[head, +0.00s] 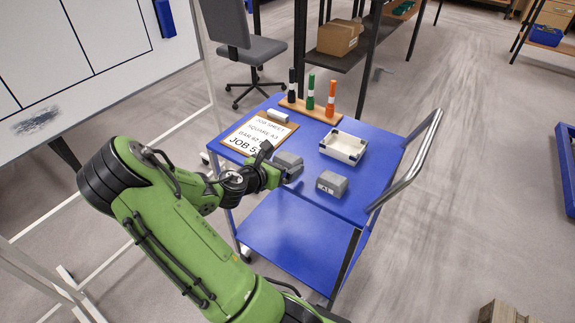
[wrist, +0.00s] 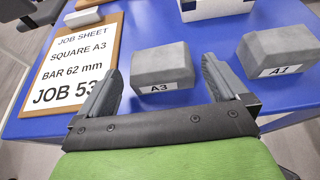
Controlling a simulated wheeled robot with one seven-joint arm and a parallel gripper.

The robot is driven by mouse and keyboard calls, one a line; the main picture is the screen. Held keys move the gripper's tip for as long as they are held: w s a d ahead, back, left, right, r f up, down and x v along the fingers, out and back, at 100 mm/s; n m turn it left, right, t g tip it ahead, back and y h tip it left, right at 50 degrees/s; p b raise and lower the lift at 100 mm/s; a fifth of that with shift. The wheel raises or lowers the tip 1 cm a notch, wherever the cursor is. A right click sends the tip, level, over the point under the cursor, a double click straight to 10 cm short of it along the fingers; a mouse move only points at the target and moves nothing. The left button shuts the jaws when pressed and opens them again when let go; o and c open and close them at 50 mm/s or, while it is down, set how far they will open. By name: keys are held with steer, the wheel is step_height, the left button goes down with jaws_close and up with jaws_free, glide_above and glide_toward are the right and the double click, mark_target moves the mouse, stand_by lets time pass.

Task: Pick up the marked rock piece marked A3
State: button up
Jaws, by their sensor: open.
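The grey rock piece marked A3 (wrist: 163,68) sits on the blue cart top, its label facing me in the wrist view. It also shows in the head view (head: 288,159), partly hidden by my gripper. My gripper (wrist: 157,75) is open, with one finger at the left of the A3 piece and the other at its right. The piece lies between and slightly ahead of the fingers, and I cannot tell whether either finger touches it. A second grey rock piece marked A1 (wrist: 282,50) sits to the right; it also shows in the head view (head: 331,184).
A job sheet clipboard (head: 259,134) lies left of the A3 piece, with a white eraser-like block (head: 278,115) near it. A white tray (head: 343,147) stands behind. A wooden marker holder (head: 309,110) is at the far edge. A metal handle (head: 411,163) rises at the cart's right.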

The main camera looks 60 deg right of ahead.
mark_target(283, 163)
steer(key=b+x, duration=0.1)
steer(key=x, duration=0.3)
steer(key=shift+a, duration=0.1)
